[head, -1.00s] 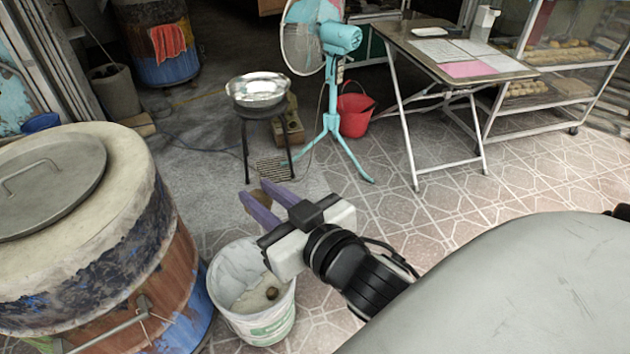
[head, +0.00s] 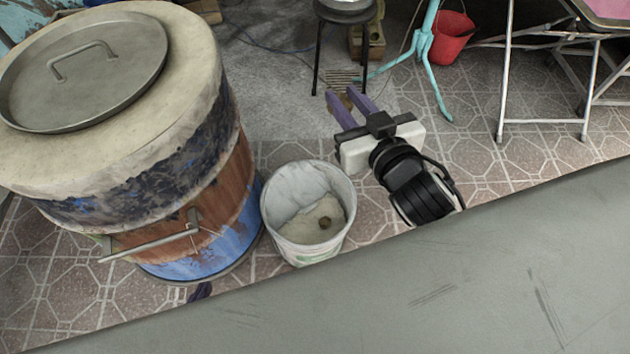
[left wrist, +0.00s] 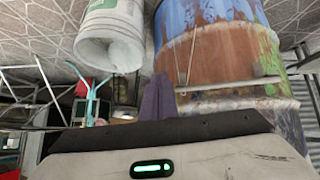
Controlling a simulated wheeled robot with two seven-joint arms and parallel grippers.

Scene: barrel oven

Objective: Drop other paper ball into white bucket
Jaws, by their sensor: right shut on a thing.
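The white bucket (head: 285,235) stands upright on the tiled floor, right of the barrel oven. The bucket also shows there (left wrist: 112,40).
The barrel oven (head: 215,165) with its metal lid (head: 85,70) stands close left of the bucket. A black stool (head: 345,40), a turquoise fan stand (head: 425,45), a red bucket (head: 452,38) and a folding table (head: 505,85) stand behind. Tiled floor is free around my right gripper.

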